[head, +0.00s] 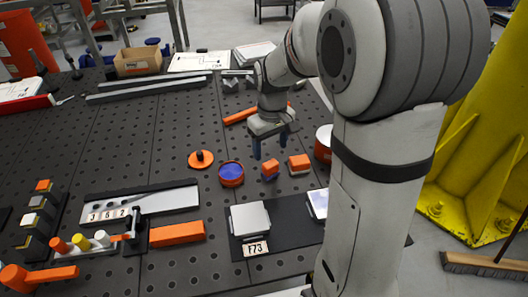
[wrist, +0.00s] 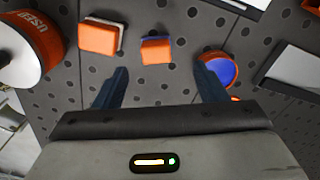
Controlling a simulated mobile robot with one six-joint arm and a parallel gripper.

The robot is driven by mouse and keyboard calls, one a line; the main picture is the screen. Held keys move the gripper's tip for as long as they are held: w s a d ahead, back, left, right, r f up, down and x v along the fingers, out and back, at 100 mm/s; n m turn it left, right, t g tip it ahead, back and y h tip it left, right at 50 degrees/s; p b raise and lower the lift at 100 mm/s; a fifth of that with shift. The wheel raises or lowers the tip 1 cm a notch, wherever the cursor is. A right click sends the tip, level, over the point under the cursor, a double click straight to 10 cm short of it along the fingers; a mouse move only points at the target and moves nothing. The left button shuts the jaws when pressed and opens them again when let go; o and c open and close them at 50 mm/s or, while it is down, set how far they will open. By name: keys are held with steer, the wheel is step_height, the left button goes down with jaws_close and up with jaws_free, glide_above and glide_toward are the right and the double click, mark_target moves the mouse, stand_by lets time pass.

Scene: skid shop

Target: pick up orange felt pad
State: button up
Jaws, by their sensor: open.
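Two small orange pieces lie close together on the dark perforated table. One orange piece with a blue layer (head: 270,169) is also in the upper middle of the wrist view (wrist: 156,50). The other orange piece, with a pale layer (head: 299,164), is to its right in the head view and at upper left in the wrist view (wrist: 98,39). I cannot tell which one is the felt pad. My gripper (head: 269,147) is open and empty above the table, near both pieces. Its two blue fingers (wrist: 160,84) are apart in the wrist view, with the blue-layered piece ahead between their lines.
An orange-rimmed blue dish (head: 231,174) sits left of the pieces, beside an orange knobbed disc (head: 201,159). A white and orange tub marked USED (wrist: 22,50) stands close by the pale-layered piece. A dark mat (head: 280,240) holds a metal block in front.

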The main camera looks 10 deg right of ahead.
mark_target(271, 164)
steer(key=shift+w+f, duration=0.5)
steer(key=shift+f, duration=0.15)
step_height(271, 164, down, 8)
steer(key=shift+d+r+p, duration=0.15)
steer(key=shift+r+p, duration=0.1)
steer(key=shift+p, duration=0.35)
steer(key=shift+c, duration=0.4)
steer(key=c, duration=1.1)
step_height(271, 164, up, 10)
steer(key=shift+r+b, duration=0.1)
steer(key=shift+b, duration=0.35)
steer(key=o, duration=0.6)
steer(key=c, duration=0.4)
